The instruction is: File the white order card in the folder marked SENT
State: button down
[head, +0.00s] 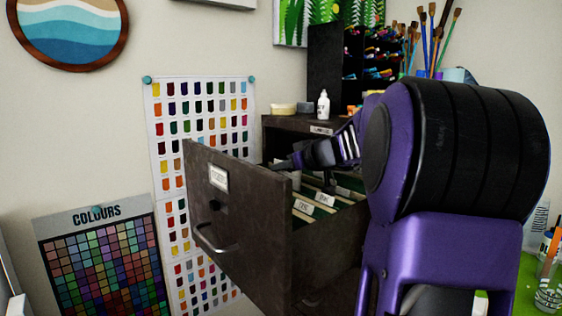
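A dark drawer (240,225) is pulled open from the cabinet. Hanging folders with white tabs stand inside it. The lettering on a near tab (303,207) and on the tab behind it (325,199) is too small to read surely, so I cannot tell which folder is SENT. My gripper (284,165) is over the far left part of the open drawer, just behind its front panel. Its fingers are small and dark here, and I cannot tell whether they are open or shut. I cannot make out the white order card. My purple and black arm hides the drawer's right side.
The cabinet top (290,122) holds a white bottle (323,104) and round tins. A black marker rack (335,65) and brushes (435,40) stand behind. Colour charts (200,120) hang on the left wall. A green surface (528,285) with jars lies at lower right.

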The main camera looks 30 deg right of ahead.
jog(key=shift+f, duration=0.35)
jog(key=shift+f, duration=0.1)
jog(key=c, duration=0.5)
grip_release()
jog(key=shift+s+f, duration=0.1)
jog(key=shift+f, duration=0.1)
jog(key=shift+r+p, duration=1.75)
jog(key=shift+r, duration=2.6)
